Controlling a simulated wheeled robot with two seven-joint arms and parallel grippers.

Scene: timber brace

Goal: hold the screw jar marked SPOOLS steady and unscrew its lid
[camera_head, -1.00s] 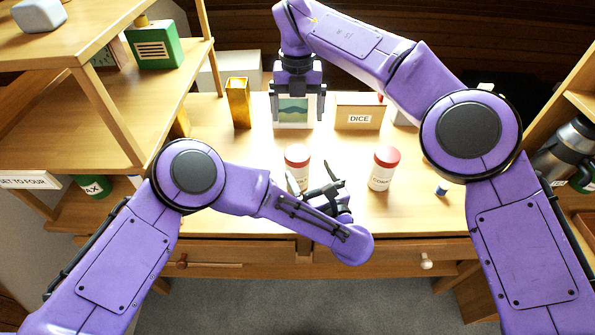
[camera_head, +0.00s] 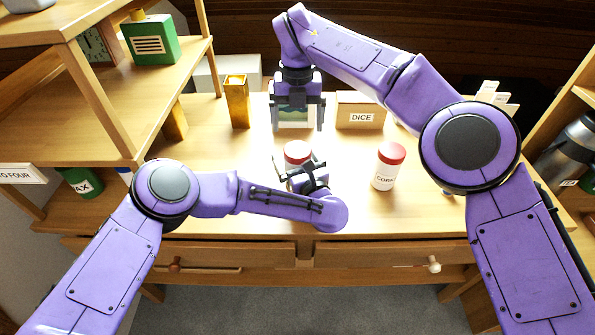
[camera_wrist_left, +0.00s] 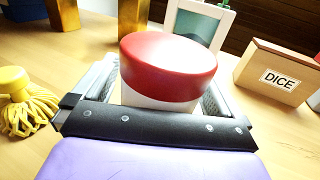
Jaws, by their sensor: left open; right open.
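A white jar with a red lid (camera_head: 297,150) stands on the table; its label is hidden, so I cannot read its name. It fills the middle of the left wrist view (camera_wrist_left: 165,70). My left gripper (camera_head: 306,172) is open, low at the jar, with one finger on each side of its body below the lid; I cannot tell whether they touch it. A second white jar with a red lid (camera_head: 388,167) stands to the right, its label only partly legible, starting with CO. My right gripper (camera_head: 298,122) is open, empty, pointing down behind the first jar.
A framed picture (camera_wrist_left: 198,24) stands behind the jar, with a DICE box (camera_head: 361,111) to its right and a gold box (camera_head: 237,102) to the left. A yellow mop-like object (camera_wrist_left: 18,95) lies left of the jar. Table is clear between the two jars.

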